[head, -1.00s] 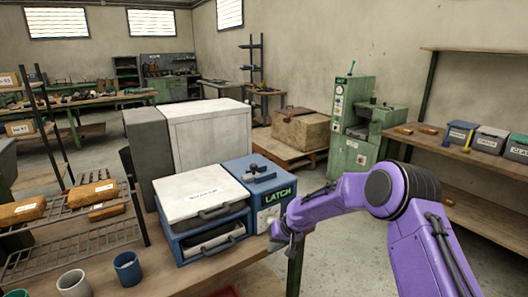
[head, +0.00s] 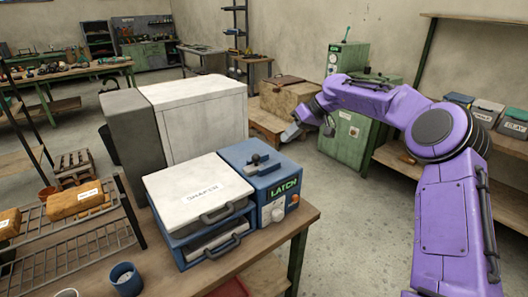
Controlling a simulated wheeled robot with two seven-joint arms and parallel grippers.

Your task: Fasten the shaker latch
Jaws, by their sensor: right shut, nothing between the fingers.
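The shaker (head: 190,205) stands on the wooden bench, a blue box with a white lid labelled SHAKER and dark handles at its front. The blue latch box (head: 262,188) adjoins its right side, with a green LATCH label, a knob on its front and a small dark lever (head: 256,160) on top. I cannot tell from the lever whether it is fastened. My right gripper (head: 290,133) is shut and empty, in the air above and to the right of the latch box, apart from it. My left gripper is not in view.
A white cabinet (head: 200,120) and a grey box (head: 134,150) stand behind the shaker. A wire rack (head: 75,245) with wrapped packets is at left, and a blue cup (head: 126,280) is at the front. The air above the latch box is clear.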

